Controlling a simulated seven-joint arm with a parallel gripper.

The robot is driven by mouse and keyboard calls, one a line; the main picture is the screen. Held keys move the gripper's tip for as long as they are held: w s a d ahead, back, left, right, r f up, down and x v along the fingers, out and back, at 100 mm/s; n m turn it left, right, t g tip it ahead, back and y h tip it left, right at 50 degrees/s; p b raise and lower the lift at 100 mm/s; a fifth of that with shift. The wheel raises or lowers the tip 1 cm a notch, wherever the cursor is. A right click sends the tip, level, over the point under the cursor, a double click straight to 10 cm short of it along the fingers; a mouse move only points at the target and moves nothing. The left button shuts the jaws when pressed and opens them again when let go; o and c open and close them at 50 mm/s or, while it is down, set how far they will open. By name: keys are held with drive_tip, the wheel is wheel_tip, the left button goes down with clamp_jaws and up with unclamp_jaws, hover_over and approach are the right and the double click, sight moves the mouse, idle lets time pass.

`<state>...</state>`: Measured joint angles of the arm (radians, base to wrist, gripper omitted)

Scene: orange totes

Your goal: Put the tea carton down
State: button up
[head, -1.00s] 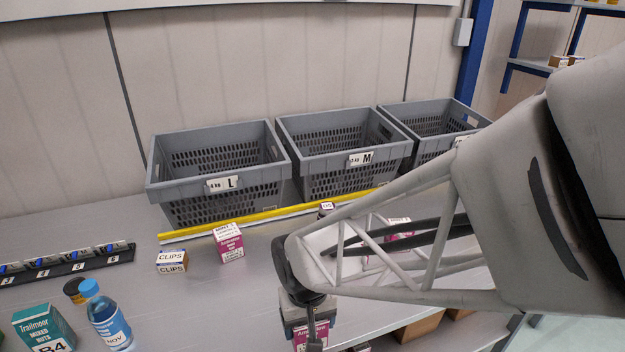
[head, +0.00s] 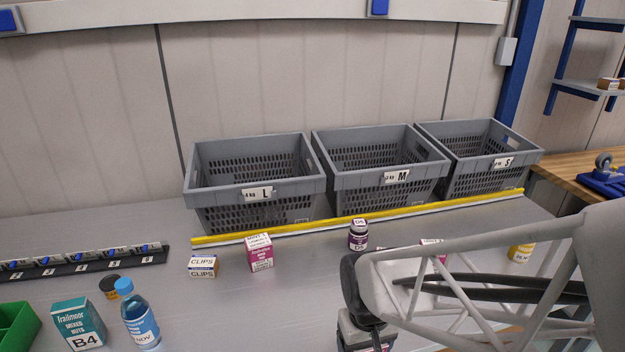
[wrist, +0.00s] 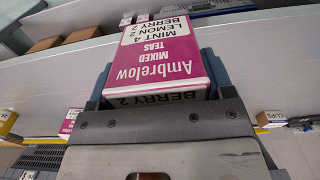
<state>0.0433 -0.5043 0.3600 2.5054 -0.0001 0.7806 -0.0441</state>
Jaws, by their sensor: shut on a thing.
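My gripper (wrist: 158,78) is shut on a magenta and white tea carton (wrist: 160,55) lettered "Ambrelow mixed teas". In the wrist view the carton sits between the two fingers with its lettering upside down. In the head view my gripper (head: 367,333) is at the bottom edge, over the front part of the grey bench (head: 300,310). The held carton is almost wholly cut off there, so I cannot tell whether its base touches the bench.
A similar carton (head: 260,253) stands by a clips box (head: 202,266); another (head: 432,252) is partly behind my arm. Grey totes L (head: 256,188), M (head: 395,175) and S (head: 500,160) line the back. A blue bottle (head: 138,318) is front left.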

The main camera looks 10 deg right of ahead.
drive_tip(key=shift+w, duration=0.15)
drive_tip(key=shift+w+d+f, duration=0.1)
drive_tip(key=shift+w+f, duration=0.15)
drive_tip(key=shift+w, duration=2.35)
drive_tip(key=shift+w+d+f, duration=0.15)
drive_tip(key=shift+w+f, duration=0.1)
drive_tip(key=shift+w, duration=2.4)
drive_tip(key=shift+w+d+f, duration=0.1)
drive_tip(key=shift+w+f, duration=0.15)
drive_tip(key=shift+w, duration=2.35)
drive_tip(key=shift+f, duration=0.1)
drive_tip(key=shift+f, duration=1.65)
drive_tip(key=shift+f, duration=0.15)
drive_tip(key=o, duration=1.1)
drive_tip(key=shift+c, duration=0.2)
wheel_tip(320, 180, up, 12)
drive_tip(key=shift+r, duration=0.2)
